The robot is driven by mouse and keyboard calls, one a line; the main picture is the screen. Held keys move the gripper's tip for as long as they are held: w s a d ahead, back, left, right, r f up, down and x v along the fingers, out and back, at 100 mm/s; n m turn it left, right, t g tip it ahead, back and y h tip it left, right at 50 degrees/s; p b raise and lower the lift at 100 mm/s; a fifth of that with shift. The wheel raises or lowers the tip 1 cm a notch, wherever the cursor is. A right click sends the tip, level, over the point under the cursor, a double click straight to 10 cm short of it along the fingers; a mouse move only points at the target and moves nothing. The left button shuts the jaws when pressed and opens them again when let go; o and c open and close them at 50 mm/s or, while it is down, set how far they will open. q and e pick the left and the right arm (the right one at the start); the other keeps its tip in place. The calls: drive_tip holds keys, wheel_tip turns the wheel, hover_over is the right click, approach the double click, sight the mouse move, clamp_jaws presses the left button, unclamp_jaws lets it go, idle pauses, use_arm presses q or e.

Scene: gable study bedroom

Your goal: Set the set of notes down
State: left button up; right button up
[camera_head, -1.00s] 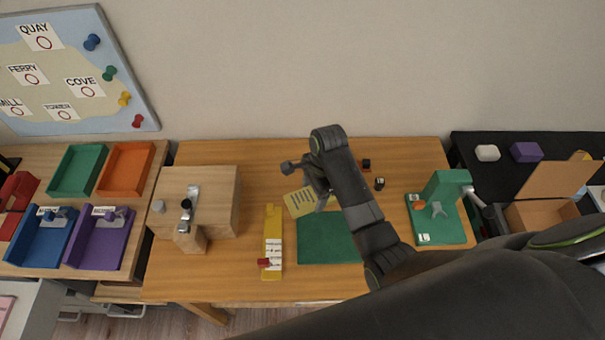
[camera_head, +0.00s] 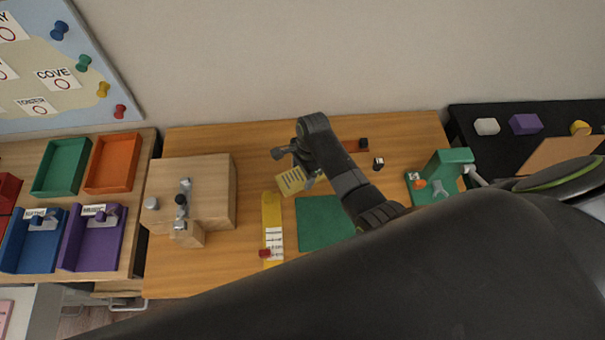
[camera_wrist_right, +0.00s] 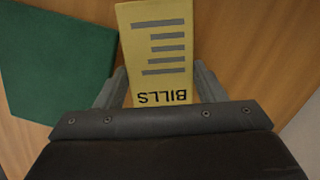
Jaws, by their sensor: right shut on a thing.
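The set of notes is a yellow sheet (camera_head: 291,181) with dark lines. In the right wrist view it reads "BILLS" (camera_wrist_right: 158,50) and sits between the two fingers. My right gripper (camera_head: 304,177) is shut on its near end. The sheet is over the wooden desk (camera_head: 250,135), left of and behind the green mat (camera_head: 322,228). I cannot tell whether it touches the desk. The mat also shows at the left of the right wrist view (camera_wrist_right: 55,65). My left gripper is not in view.
A yellow strip (camera_head: 271,215) with a red slider lies left of the mat. A wooden box (camera_head: 205,170) stands farther left. Green, orange, blue and purple trays (camera_head: 62,168) are at the far left. A green stand (camera_head: 445,172) is at the right. Small dark blocks (camera_head: 378,163) lie behind the arm.

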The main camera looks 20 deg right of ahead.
drive_tip(key=shift+f, duration=0.9)
drive_tip(key=o, duration=0.7)
drive_tip(key=shift+f, duration=0.1)
drive_tip(key=shift+o, duration=0.2)
